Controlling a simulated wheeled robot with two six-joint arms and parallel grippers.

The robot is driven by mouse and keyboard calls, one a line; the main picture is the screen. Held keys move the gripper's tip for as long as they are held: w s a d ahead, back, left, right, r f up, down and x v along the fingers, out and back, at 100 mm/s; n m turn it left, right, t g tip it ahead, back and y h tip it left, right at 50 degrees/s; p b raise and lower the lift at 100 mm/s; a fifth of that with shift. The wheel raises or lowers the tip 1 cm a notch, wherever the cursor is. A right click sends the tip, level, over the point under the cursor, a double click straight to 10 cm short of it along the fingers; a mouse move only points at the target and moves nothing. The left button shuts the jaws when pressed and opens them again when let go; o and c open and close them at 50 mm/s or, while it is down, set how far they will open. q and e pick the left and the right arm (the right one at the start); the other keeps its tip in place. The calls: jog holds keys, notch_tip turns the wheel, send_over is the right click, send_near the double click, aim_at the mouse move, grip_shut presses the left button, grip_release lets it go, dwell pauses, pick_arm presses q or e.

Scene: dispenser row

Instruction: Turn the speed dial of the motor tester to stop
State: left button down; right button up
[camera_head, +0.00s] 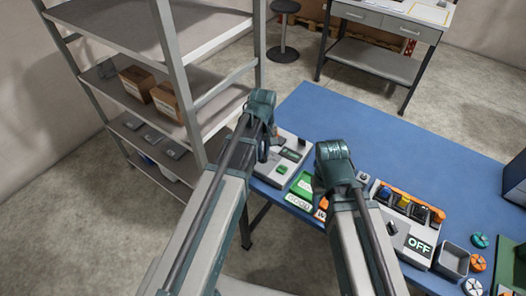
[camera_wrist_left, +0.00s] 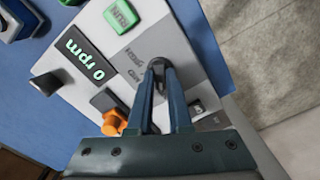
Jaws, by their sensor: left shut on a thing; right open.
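The motor tester (camera_head: 291,143) is a light grey box at the left end of the blue table. In the left wrist view its panel (camera_wrist_left: 105,18) carries a dark display (camera_wrist_left: 84,60) reading "0 rpm" and a green RUN button (camera_wrist_left: 121,16). My left gripper (camera_head: 264,153) is over the tester; in its wrist view the fingers (camera_wrist_left: 159,75) are closed together on the dark speed dial (camera_wrist_left: 158,63). The fingers partly hide the dial, and its pointer and small labels cannot be read clearly. My right gripper (camera_head: 319,190) hangs right of the tester, open; its fingertips are mostly hidden.
Green and orange signs (camera_head: 302,188) lie right of the tester. A panel marked OFF (camera_head: 419,246) and a grey bin (camera_head: 452,260) stand further right. The table's back is clear.

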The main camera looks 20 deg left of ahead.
aim_at(264, 155)
pick_arm(q)
jog(key=c, duration=0.8)
grip_release()
jog(key=shift+c, duration=0.2)
jog(key=shift+r, duration=0.1)
notch_tip(264, 155, up, 14)
jog(key=p, duration=1.4)
jog(key=shift+f, duration=0.2)
pick_arm(e)
notch_tip(264, 155, up, 14)
jog(key=shift+f, duration=0.15)
pick_arm(q)
jog(key=s+d+f+m+b, duration=0.5)
jog(key=s+m, duration=0.1)
jog(key=s, duration=0.1)
jog(key=s+d+f+m+y+b, duration=0.1)
jog(key=s+d+f+m+b, duration=0.3)
jog(key=s, duration=0.4)
jog(key=shift+d+f+m+b, duration=0.35)
jog(key=shift+d+m+b, duration=0.25)
jog(key=shift+m, duration=0.4)
pick_arm(e)
notch_tip(264, 155, down, 10)
